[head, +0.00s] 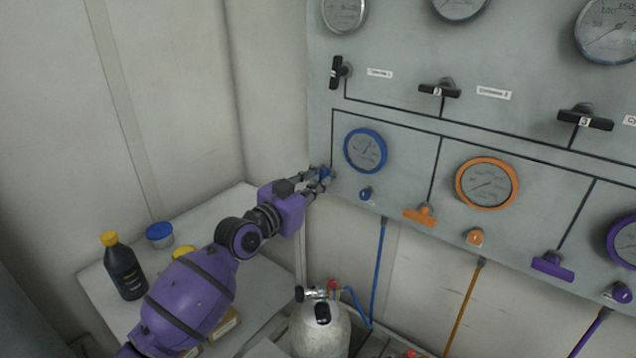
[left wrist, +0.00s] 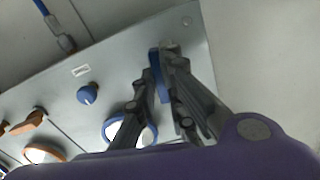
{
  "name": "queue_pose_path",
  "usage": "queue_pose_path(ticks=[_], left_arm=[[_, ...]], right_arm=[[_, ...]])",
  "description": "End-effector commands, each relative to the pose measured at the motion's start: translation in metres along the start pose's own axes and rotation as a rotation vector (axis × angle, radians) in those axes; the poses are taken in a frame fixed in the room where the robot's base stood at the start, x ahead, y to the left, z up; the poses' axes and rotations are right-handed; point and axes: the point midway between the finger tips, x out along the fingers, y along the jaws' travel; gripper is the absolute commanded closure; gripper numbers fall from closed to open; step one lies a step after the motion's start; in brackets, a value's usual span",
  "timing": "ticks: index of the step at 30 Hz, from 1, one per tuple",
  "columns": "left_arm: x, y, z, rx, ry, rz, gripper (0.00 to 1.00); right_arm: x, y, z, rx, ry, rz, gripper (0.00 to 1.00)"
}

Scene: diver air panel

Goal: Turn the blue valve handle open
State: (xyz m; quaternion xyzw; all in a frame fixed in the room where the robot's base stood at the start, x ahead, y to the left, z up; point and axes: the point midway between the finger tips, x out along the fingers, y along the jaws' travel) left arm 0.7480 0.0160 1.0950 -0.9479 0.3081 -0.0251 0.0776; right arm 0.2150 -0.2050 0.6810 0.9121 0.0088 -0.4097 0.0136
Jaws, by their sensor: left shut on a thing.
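The blue valve handle (head: 325,173) is at the lower left corner of the grey panel, left of and below the blue-rimmed gauge (head: 365,151). My left gripper (head: 319,180) reaches it from the left and is shut on it. In the left wrist view the blue handle (left wrist: 155,72) shows as a narrow bar between the fingertips (left wrist: 158,80), which hide part of it. How far it is turned is hard to tell. My right gripper is in neither view.
A small blue knob (head: 366,194) is right of the handle. An orange handle (head: 420,215) and a purple handle (head: 552,265) are further right. Black handles (head: 439,89) are above. A gas cylinder (head: 320,329) stands below. A side table holds a dark bottle (head: 123,268).

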Motion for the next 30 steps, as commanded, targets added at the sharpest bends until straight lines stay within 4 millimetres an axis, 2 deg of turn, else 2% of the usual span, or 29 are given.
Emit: queue_pose_path(ticks=[12, 13, 17, 26, 30], left_arm=[[0.000, 0.000, 0.001, -0.008, -0.001, 0.000, 1.00], [0.000, 0.000, 0.001, -0.008, -0.001, 0.000, 0.89], [0.000, 0.000, 0.001, -0.007, -0.001, 0.000, 0.72], [-0.001, 0.000, 0.000, -0.006, 0.000, 0.000, 0.72], [-0.011, 0.000, 0.001, -0.005, -0.001, -0.001, 0.72]], right_arm=[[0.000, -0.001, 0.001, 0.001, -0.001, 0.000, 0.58], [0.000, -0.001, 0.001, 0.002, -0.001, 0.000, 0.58], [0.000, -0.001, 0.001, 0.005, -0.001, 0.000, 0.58], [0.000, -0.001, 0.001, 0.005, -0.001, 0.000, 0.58], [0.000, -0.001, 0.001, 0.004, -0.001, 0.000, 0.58]])
